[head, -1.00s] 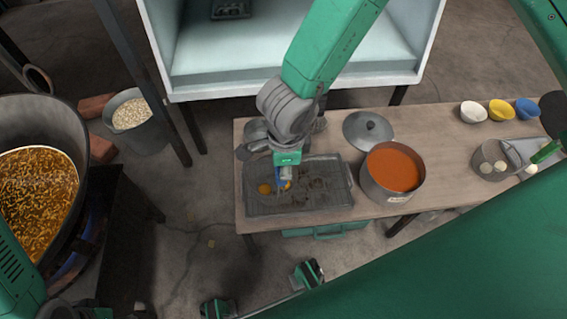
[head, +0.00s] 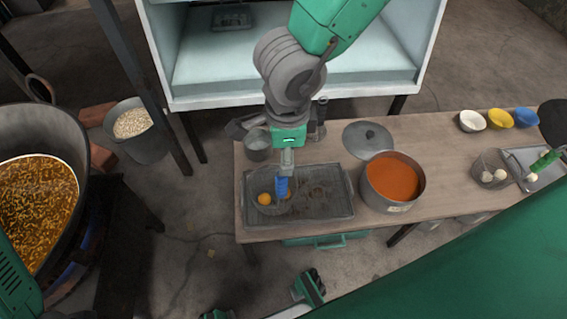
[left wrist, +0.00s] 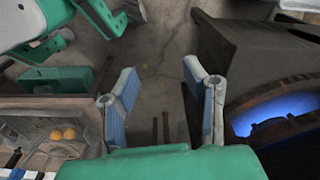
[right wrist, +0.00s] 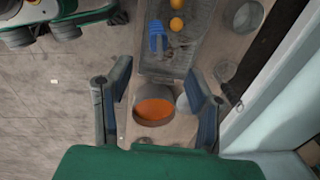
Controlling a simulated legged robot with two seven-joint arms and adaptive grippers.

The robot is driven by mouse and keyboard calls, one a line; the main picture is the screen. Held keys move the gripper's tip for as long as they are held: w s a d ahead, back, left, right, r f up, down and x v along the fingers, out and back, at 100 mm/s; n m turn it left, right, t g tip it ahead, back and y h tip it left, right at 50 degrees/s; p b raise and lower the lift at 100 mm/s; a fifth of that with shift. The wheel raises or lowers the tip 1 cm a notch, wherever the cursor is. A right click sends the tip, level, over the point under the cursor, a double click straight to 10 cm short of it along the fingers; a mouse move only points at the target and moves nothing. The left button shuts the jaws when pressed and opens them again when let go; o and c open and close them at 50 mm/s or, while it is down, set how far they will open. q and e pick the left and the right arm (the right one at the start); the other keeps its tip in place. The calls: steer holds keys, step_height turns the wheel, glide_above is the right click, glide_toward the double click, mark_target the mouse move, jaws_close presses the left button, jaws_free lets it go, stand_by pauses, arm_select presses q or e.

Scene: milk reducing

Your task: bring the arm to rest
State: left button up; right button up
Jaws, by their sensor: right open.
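In the left wrist view the left gripper (left wrist: 161,72) is open and empty above floor, between the stove (left wrist: 270,115) and the tray side.
The wooden table (head: 440,200) holds the pot, a lid (head: 367,138), small bowls (head: 501,118) and a basket (head: 488,166). Orange balls (head: 264,199) are at the tray. A large pan (head: 40,215) stands left, a white cabinet (head: 290,95) behind.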

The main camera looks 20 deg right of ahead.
steer(key=shift+s+r, duration=0.1)
steer(key=shift+r, duration=0.9)
steer(key=s+d+f+n+t+h+p, duration=0.15)
steer(key=s+d+f+n+p, duration=0.3)
steer(key=d+f+n, duration=0.6)
steer(key=s+d+f+n+g+y+p, duration=0.1)
steer(key=s+d+f+n+g+p, duration=0.1)
steer(key=s+n, duration=0.9)
steer(key=shift+s+d+y, duration=0.35)
steer(key=shift+s+d, duration=0.25)
steer(key=shift+d, duration=0.05)
